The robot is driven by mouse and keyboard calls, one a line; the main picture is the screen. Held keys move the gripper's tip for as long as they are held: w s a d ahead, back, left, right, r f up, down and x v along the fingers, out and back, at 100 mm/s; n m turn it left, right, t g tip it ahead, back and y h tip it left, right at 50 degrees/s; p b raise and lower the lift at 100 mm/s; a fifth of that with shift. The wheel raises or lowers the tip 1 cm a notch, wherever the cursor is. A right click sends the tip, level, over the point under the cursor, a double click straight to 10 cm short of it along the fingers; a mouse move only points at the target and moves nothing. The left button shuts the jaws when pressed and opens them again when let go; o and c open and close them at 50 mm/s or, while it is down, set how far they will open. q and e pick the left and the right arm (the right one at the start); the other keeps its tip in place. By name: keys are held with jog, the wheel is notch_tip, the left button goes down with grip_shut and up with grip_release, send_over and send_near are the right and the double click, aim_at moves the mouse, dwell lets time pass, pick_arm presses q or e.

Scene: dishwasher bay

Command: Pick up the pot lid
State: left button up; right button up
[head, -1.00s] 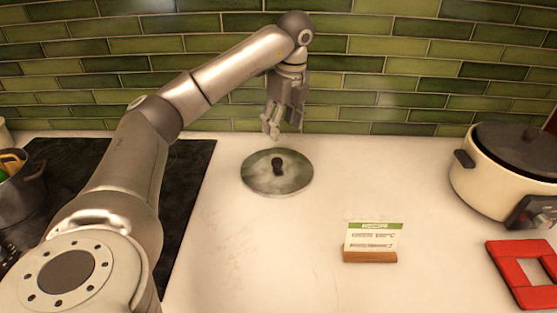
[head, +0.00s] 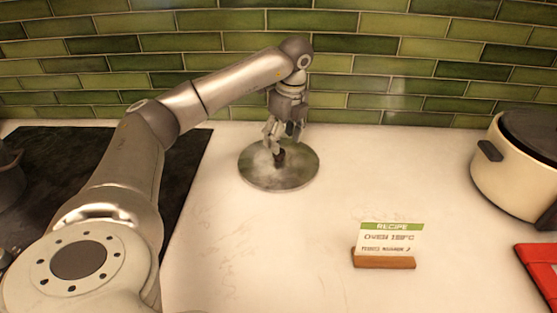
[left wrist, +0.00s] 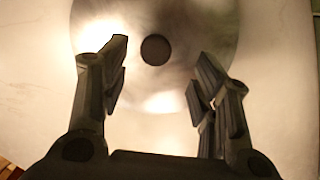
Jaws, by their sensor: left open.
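The pot lid (head: 262,176) is a round, shiny metal disc with a dark knob (head: 279,158) at its middle. It lies flat on the white counter near the tiled wall. My left gripper (head: 284,142) points down just above the lid, with its fingers close to the knob. In the left wrist view the lid (left wrist: 185,35) fills the upper middle and its knob (left wrist: 155,50) shows between and a little beyond the fingertips. The left gripper (left wrist: 160,72) is open with nothing between its fingers. My right gripper is in neither view.
A dark cooktop (head: 165,165) lies to the left of the lid. A recipe card (head: 390,240) in a wooden stand is at right front. A cream cooker (head: 512,175) and a red item (head: 543,270) are at far right. The counter between is clear.

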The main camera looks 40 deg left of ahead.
aim_at(279, 157)
pick_arm(q)
jog(key=f, duration=0.3)
jog(key=a+f+p, duration=0.1)
jog(key=shift+s+f, duration=0.15)
jog(key=shift+s, duration=0.15)
jog(key=shift+a+f, duration=0.1)
jog(key=shift+f, duration=0.45)
jog(key=shift+w, duration=0.1)
grip_shut()
